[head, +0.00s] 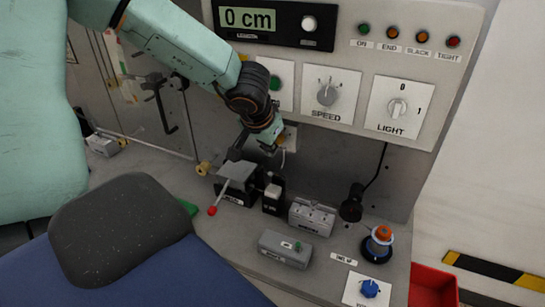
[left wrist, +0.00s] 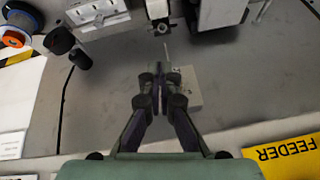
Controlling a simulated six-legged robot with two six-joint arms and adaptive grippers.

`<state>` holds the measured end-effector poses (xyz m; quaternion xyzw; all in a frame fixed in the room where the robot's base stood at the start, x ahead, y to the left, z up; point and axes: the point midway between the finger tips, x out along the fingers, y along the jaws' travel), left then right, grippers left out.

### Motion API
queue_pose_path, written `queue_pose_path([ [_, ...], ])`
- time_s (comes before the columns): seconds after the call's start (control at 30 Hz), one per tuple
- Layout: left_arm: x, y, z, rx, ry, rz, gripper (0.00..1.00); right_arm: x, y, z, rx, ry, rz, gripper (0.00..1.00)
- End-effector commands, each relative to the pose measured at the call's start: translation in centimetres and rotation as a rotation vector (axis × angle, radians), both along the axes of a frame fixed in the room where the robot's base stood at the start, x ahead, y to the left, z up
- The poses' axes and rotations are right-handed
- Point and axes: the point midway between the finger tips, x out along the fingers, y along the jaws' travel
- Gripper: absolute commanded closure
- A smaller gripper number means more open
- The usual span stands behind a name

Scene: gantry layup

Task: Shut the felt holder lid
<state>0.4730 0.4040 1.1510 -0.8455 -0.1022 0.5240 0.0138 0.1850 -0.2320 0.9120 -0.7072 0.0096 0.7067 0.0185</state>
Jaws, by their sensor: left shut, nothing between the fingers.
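A small black holder with a pale block (head: 272,197), which looks like the felt holder, stands on the bench between a black lever box and a grey box. Its label is too small to read and its lid's position is unclear. It shows partly at the top edge of the left wrist view (left wrist: 152,12). My left gripper (head: 270,145) is behind and above it, close to the panel, and apart from it. In the left wrist view, the fingers (left wrist: 160,78) are together and empty, in front of a small pale box (left wrist: 186,88). My right gripper is not in view.
A black box (head: 232,188) with a red-knobbed lever stands left of the holder. An orange-topped spool (head: 379,245) and red bin (head: 432,287) are further right.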

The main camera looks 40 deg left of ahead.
Motion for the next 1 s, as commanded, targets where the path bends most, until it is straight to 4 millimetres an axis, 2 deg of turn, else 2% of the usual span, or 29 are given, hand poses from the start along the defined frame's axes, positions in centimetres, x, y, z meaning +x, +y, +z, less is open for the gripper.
queue_pose_path([
  [0.3,2.4,1.2,-5.3,0.008,0.005,-0.001,1.00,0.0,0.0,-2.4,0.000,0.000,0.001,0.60],
  [0.5,3.6,1.7,-7.6,0.006,0.004,-0.001,1.00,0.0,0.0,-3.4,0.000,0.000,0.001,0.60],
  [0.7,4.1,1.9,-8.5,0.005,0.003,-0.001,1.00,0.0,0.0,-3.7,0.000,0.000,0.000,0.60],
  [1.0,4.2,1.9,-8.5,0.003,0.002,0.000,1.00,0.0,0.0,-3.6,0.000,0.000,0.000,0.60],
])
